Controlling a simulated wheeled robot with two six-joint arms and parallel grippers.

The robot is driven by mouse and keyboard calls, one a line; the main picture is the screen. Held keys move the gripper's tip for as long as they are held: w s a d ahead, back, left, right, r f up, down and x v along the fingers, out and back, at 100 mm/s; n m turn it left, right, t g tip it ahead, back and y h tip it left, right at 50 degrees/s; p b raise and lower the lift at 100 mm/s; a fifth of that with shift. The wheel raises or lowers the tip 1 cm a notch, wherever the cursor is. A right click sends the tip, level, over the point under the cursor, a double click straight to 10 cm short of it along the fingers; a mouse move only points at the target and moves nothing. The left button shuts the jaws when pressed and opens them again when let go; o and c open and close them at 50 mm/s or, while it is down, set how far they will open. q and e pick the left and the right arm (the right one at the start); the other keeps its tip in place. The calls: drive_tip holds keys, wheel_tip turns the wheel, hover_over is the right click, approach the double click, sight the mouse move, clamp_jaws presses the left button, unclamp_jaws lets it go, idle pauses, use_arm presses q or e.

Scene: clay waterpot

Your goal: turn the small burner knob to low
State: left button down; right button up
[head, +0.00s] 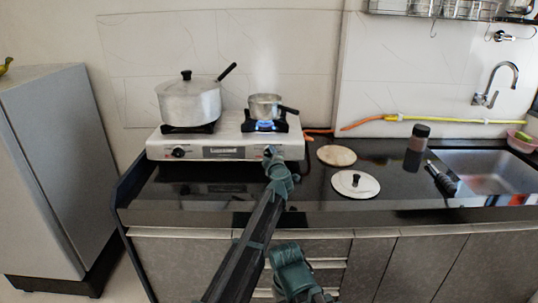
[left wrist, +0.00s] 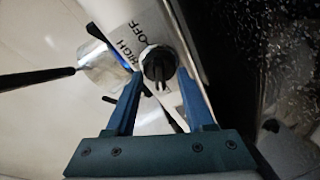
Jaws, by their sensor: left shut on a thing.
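The stove (head: 225,152) has a knob at its front left and a small burner knob at its front right. My left gripper (head: 270,154) is at that right knob and hides most of it in the head view. In the left wrist view the dark round knob (left wrist: 159,64) sits between the two fingers of my left gripper (left wrist: 159,78), which is shut on it. The words OFF and HIGH show beside the knob. A blue flame (head: 265,126) burns under the small pot (head: 264,106).
A large lidded pot (head: 189,102) stands on the left burner. A wooden disc (head: 337,155) and a round lid (head: 355,184) lie right of the stove. A dark-capped jar (head: 417,137) stands near the sink (head: 492,172). A grey cabinet (head: 50,170) stands at left.

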use_arm(q)
drive_tip(key=shift+a+n, duration=0.1)
drive_tip(key=shift+n, duration=0.4)
use_arm(e)
drive_tip(key=shift+r, duration=0.1)
use_arm(q)
drive_tip(key=shift+c, duration=1.4)
unclamp_jaws()
drive_tip(key=shift+s, duration=0.1)
